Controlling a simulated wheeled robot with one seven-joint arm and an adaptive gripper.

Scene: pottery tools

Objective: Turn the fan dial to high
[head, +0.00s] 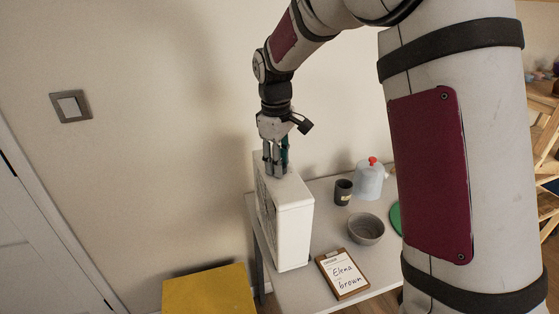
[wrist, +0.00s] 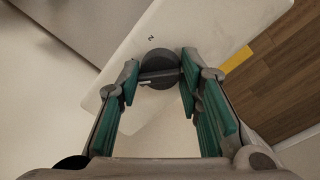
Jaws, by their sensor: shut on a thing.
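The white box-shaped fan (head: 294,225) stands upright at the left end of the table, with a dark grille on its left side. Its dark round dial (wrist: 160,57) with a raised bar is on the top face, seen in the wrist view. A small mark like a "2" or "N" is printed just above the dial. A short light line shows at the bar's left end. In the head view the fingers hide the dial.
On the white table (head: 305,288) are a clipboard (head: 343,274) with writing, a grey bowl (head: 366,230), a dark cup (head: 343,192) and a pale jug with a red knob (head: 370,180). A yellow box (head: 210,291) stands left of the table. The wall is close behind.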

